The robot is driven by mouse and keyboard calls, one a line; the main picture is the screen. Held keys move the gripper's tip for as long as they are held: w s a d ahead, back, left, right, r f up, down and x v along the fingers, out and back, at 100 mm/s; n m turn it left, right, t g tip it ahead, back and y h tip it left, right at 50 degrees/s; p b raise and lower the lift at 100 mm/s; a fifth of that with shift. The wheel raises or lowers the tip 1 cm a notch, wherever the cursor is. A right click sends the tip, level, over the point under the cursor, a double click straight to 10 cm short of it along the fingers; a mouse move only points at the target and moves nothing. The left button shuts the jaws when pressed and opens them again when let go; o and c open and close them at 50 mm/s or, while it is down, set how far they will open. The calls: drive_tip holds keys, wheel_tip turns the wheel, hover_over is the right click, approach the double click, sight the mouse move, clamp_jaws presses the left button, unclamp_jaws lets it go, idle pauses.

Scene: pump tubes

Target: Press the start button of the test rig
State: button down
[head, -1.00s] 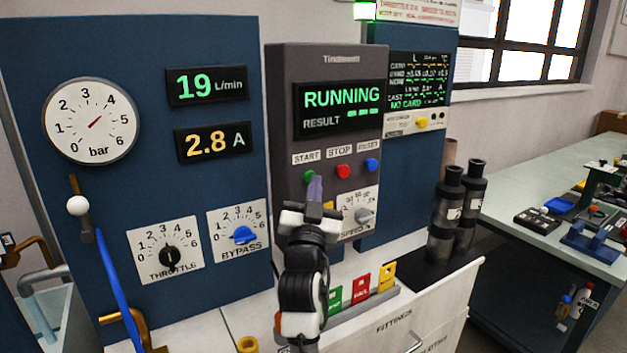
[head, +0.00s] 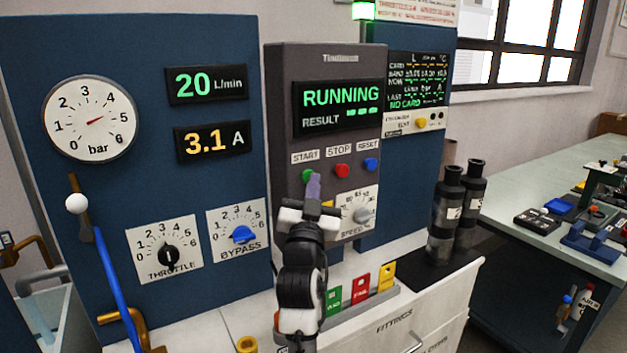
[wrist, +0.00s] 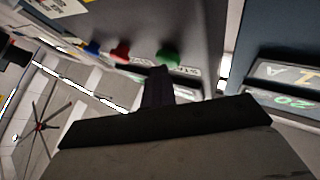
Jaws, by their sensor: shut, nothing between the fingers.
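The green start button (head: 308,175) is on the grey control box (head: 278,120) under a START label, left of the red stop button (head: 342,171) and a blue reset button (head: 370,165). The box's display (head: 340,100) reads RUNNING, with dashes after RESULT. My gripper (head: 313,186) is shut and empty, its fingertips just below and partly over the green button in the head view. In the wrist view the green button (wrist: 168,56) is just beyond the fingertips (wrist: 158,75). I cannot tell whether they touch it.
A blue panel (head: 60,220) at left carries a bar gauge (head: 90,119), a throttle knob (head: 169,256) and a bypass knob (head: 242,235). Below the box stand green, red and yellow card holders (head: 360,287). Dark cylinders (head: 448,215) stand at right.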

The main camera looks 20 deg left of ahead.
drive_tip(key=shift+a, duration=0.2)
drive_tip(key=shift+s+d+f+p, duration=0.1)
drive_tip(key=shift+s+d+p, duration=0.05)
drive_tip(key=shift+s+d, duration=0.55)
drive_tip(key=shift+s+d+p, duration=0.2)
drive_tip(key=shift+s+d, duration=0.25)
drive_tip(key=shift+d, duration=0.45)
drive_tip(key=shift+s+d+f+p, duration=0.1)
drive_tip(key=shift+s+d+p, duration=0.05)
drive_tip(key=shift+s+d, duration=0.55)
drive_tip(key=shift+w+d, duration=0.1)
